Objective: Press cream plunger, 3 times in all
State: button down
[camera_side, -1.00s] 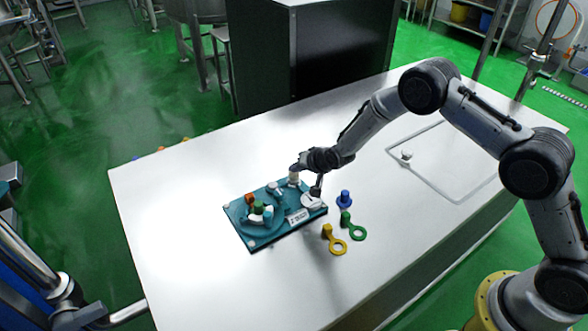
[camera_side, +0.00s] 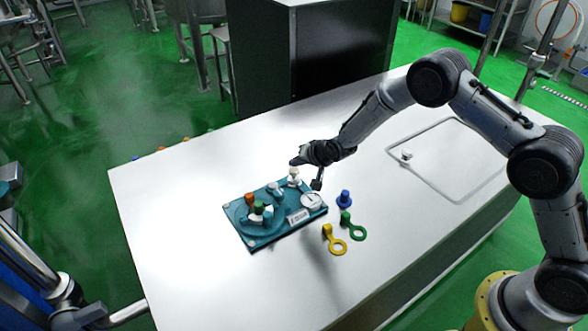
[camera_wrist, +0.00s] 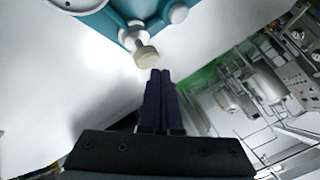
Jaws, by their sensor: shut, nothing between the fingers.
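The cream plunger (camera_side: 294,171) stands upright at the back corner of a teal panel (camera_side: 262,240) on the white table. In the wrist view its cream knob (camera_wrist: 147,55) shows on a pale stem, just past my fingertips. My gripper (camera_side: 293,162) is shut and empty. In the side view its fingertips are just above the plunger's top. In the wrist view my two dark fingers (camera_wrist: 159,73) lie together, with a small gap in the picture between their tips and the knob.
The panel also carries a white round dial (camera_side: 312,201), a white-topped knob (camera_side: 274,187) and a turntable with orange, green and blue pegs. A blue peg (camera_side: 344,198), a green ring piece (camera_side: 352,231) and a yellow ring piece (camera_side: 335,242) lie right of it. The table's left side is clear.

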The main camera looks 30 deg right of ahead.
aim_at(296, 172)
jog(key=shift+r, duration=0.15)
jog(key=shift+r, duration=2.5)
dwell(0.9)
notch_tip(296, 172, up, 4)
jog(key=shift+w+f, duration=0.1)
dwell(0.3)
jog(key=shift+f, duration=0.15)
jog(key=shift+f, duration=4.25)
jog(key=shift+f, duration=0.15)
jog(key=shift+f, duration=0.25)
